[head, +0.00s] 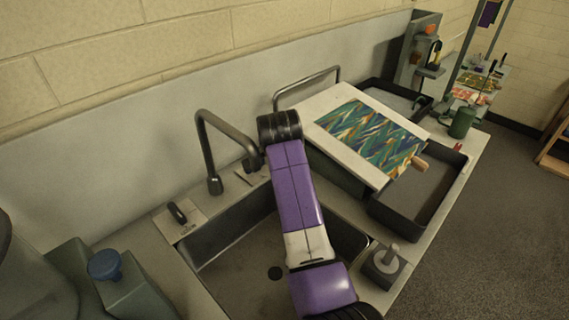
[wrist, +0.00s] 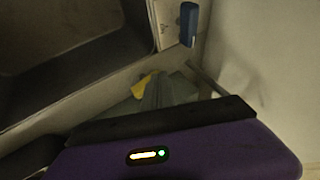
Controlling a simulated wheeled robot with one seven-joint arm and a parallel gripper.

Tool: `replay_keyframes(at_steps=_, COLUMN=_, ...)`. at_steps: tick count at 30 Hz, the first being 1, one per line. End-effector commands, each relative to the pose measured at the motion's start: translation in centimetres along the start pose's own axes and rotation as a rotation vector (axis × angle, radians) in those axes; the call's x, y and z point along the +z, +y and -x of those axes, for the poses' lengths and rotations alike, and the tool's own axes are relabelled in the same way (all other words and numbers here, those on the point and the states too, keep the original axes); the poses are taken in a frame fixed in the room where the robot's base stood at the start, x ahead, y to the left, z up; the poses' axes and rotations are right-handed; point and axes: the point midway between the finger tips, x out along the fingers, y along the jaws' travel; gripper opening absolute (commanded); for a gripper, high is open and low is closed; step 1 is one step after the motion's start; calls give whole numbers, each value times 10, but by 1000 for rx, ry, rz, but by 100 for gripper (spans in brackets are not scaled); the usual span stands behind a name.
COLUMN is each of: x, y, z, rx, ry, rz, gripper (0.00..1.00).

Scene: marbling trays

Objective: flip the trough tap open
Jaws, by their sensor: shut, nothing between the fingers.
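The trough tap's dark curved spout (head: 222,130) rises from the counter behind the sink trough (head: 240,262) in the head view. A small dark lever (head: 178,213) stands on a pale labelled plate left of it. The wrist view shows a blue upright handle (wrist: 188,24) on a pale plate at the top; I cannot tell for sure that it is the same lever. My gripper (wrist: 168,92) shows at the bottom of the wrist view, shut and empty, apart from the blue handle. Its fingers are dim. In the head view my arm hides it.
A board with a marbled sheet (head: 365,132) lies right of the sink, beside a black tray (head: 425,195). A grey box with a lever (head: 386,262) sits at the sink's front right. A blue knob (head: 105,265) is at the left. The back wall is close behind the spout.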

Motion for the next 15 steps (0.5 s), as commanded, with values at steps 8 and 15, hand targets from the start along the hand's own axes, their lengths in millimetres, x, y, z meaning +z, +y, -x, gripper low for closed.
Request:
replay_keyframes(at_steps=8, x=0, y=1, z=24, rx=1, ry=0, rz=0, gripper=0)
replay_keyframes(at_steps=15, x=0, y=0, z=26, rx=1, ry=-1, rz=0, gripper=0)
